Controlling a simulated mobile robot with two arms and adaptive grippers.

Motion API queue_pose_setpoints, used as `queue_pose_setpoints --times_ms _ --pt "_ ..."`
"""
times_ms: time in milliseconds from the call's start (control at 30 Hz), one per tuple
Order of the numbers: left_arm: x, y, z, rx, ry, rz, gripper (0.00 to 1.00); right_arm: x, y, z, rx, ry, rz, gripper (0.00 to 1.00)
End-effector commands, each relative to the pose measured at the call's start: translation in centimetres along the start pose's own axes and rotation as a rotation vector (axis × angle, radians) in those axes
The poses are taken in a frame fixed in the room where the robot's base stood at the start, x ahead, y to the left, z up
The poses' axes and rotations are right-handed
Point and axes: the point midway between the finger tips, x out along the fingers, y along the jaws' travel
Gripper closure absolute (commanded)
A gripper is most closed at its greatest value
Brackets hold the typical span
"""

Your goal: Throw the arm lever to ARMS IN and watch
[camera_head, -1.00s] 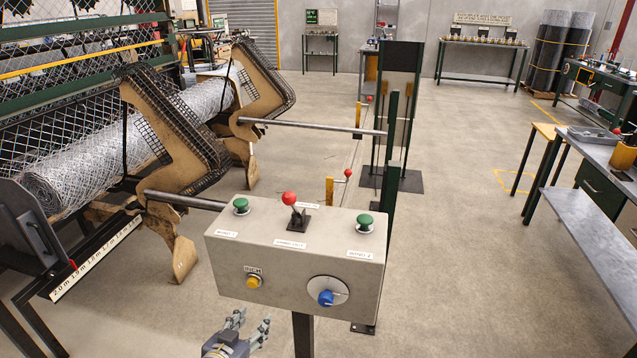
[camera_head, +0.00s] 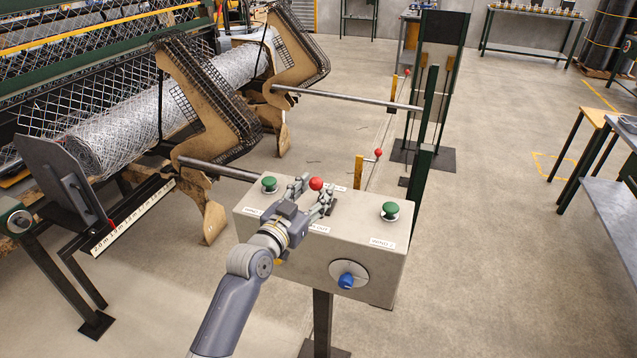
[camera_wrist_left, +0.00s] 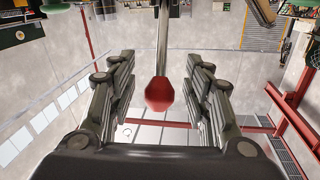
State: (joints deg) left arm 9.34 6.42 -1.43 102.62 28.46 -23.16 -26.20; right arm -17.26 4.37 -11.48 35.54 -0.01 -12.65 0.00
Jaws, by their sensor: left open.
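The arm lever has a red ball knob (camera_head: 316,184) on top of the grey control box (camera_head: 300,245). In the left wrist view the red knob (camera_wrist_left: 160,95) and its metal shaft (camera_wrist_left: 162,40) show between the two fingers. My left gripper (camera_head: 314,192) is open, with one finger on each side of the knob; I cannot tell whether either touches it. The gripper hides the lever's base and most of the label in front of it, so the lever's tilt is unclear. My right gripper is not in view.
Green buttons (camera_head: 269,184) and (camera_head: 390,211) flank the lever, and a blue knob (camera_head: 347,280) is on the box front. Tan pivoting arms (camera_head: 205,135) stand beside the mesh roll (camera_head: 110,140). A dark green post (camera_head: 425,120) rises behind the box.

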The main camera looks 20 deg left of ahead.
Motion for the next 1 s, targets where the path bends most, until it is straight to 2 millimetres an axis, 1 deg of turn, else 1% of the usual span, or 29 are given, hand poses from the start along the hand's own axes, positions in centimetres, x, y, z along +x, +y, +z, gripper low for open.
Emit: queue_pose_setpoints --times_ms 33,100,200,533,567,600,667,700,767,1000 --pt "0.7 -0.1 -0.2 -0.001 0.001 -0.001 0.54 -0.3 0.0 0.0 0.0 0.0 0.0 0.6" --pt "1.4 -0.1 -0.1 0.0 0.001 -0.001 0.54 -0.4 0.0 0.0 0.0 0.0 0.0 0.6" --pt "1.9 0.0 0.0 0.0 0.0 0.0 0.54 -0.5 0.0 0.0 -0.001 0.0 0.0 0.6" --pt "2.3 0.0 0.0 0.0 0.0 0.0 0.54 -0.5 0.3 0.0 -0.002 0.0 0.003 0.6" --pt "2.3 0.0 0.0 0.0 0.0 0.0 0.57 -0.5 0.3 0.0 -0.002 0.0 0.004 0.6" --pt "2.3 0.0 0.0 0.0 0.0 0.0 0.66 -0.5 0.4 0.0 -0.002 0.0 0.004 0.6" --pt "2.3 0.0 0.1 0.0 0.0 0.0 0.79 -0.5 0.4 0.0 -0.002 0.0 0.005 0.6" --pt "2.3 0.0 0.1 0.0 0.0 0.0 0.88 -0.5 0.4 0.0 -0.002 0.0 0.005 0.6" --pt "2.2 0.0 0.1 0.0 0.0 0.0 1.0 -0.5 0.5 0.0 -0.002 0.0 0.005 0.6" --pt "2.2 0.0 0.1 0.001 0.0 -0.001 1.0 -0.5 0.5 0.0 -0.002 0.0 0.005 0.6"
